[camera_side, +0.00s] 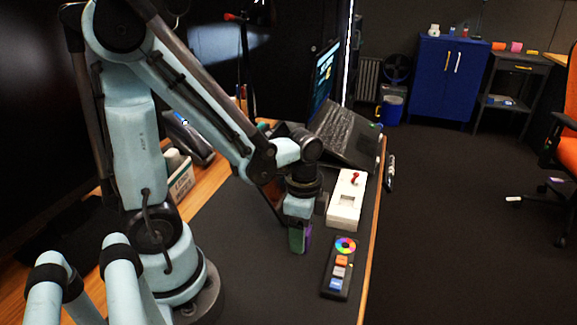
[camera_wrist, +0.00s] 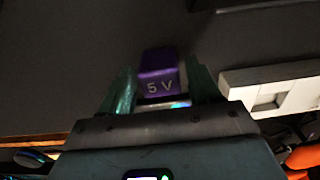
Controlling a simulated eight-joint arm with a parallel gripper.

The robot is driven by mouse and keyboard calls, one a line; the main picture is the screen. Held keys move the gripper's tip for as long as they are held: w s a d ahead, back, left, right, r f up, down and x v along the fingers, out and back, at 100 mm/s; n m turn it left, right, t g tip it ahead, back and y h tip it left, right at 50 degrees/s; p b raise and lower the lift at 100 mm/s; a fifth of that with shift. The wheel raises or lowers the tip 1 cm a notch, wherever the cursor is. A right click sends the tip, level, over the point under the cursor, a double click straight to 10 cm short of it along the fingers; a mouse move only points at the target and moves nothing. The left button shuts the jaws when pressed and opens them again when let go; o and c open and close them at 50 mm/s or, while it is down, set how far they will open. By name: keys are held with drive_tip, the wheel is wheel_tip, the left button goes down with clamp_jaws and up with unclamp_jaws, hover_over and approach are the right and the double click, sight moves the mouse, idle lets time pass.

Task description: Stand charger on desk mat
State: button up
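The charger (camera_wrist: 159,78) is a small purple block marked "5 V". A shiny silvery part shows below the lettering. In the side view my gripper (camera_side: 299,240) points down over the dark desk mat (camera_side: 245,270), and a strip of purple (camera_side: 309,236) shows beside a green finger. I cannot tell whether the fingers press on the charger, or whether it touches the mat.
A white panel box (camera_side: 346,210) with a red-topped stick stands just right of my gripper. A black panel (camera_side: 338,275) with a colour wheel and buttons lies in front right. An open laptop (camera_side: 345,133) stands behind. The mat's front left is clear.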

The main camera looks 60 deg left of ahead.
drive_tip(key=shift+o, duration=0.7)
drive_tip(key=shift+r, duration=0.15)
wheel_tip(320, 180, up, 11)
drive_tip(key=w+d+n+t, duration=0.2)
drive_tip(key=n+t, duration=0.5)
drive_tip(key=n, duration=0.2)
drive_tip(key=shift+w, duration=0.4)
drive_tip(key=shift+d+r, duration=0.1)
